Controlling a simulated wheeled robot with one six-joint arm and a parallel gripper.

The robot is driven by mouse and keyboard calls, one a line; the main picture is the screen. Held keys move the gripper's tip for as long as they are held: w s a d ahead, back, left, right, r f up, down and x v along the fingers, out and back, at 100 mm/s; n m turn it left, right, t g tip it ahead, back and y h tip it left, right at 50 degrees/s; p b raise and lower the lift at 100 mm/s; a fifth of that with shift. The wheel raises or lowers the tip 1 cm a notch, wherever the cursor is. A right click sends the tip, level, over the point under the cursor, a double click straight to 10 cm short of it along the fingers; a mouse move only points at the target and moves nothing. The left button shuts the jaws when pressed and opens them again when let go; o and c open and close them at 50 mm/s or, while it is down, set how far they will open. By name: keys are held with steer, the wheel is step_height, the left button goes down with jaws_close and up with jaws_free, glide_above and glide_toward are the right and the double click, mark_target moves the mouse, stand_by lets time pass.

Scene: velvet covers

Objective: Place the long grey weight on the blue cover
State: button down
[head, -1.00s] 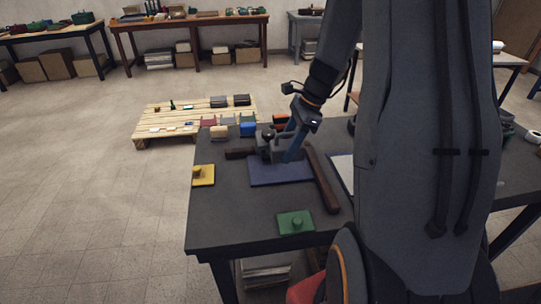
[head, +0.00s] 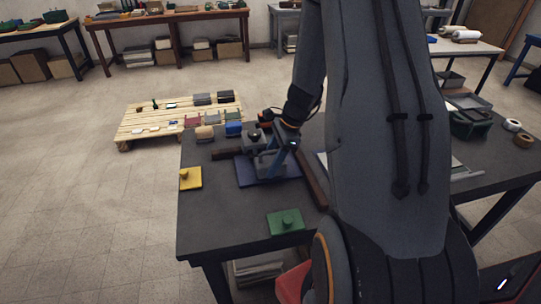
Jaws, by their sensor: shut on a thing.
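The blue cover (head: 247,179) lies flat on the dark table, with only its front and left parts showing. A grey weight with a dark round knob (head: 255,137) is over the cover, partly behind my gripper's fingers. My gripper (head: 272,162) points down and is shut on the grey weight. I cannot tell whether the weight touches the cover or hangs just above it.
Dark brown bars lie at the cover's right (head: 311,181) and back left (head: 226,153). A yellow plate with a knob (head: 190,179) and a green one (head: 286,222) lie nearby. A blue block (head: 233,129) stands behind. The table's front left is bare.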

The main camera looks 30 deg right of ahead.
steer(key=shift+f, duration=0.8)
steer(key=shift+f, duration=0.1)
steer(key=c, duration=0.9)
jaws_free()
steer(key=b+v, duration=0.2)
steer(key=v, duration=0.9)
steer(key=shift+d+r, duration=0.1)
steer(key=shift+r, duration=0.3)
steer(key=s+a+r+n+h, duration=0.1)
steer(key=s+a+n+h, duration=0.1)
steer(key=s+a+n, duration=0.4)
steer(key=s+a+n+h, duration=0.2)
steer(key=s+a+n, duration=0.5)
steer(key=a+n, duration=0.5)
steer(key=shift+r+n, duration=0.4)
steer(key=shift+n, duration=1.2)
steer(key=shift+a, duration=0.1)
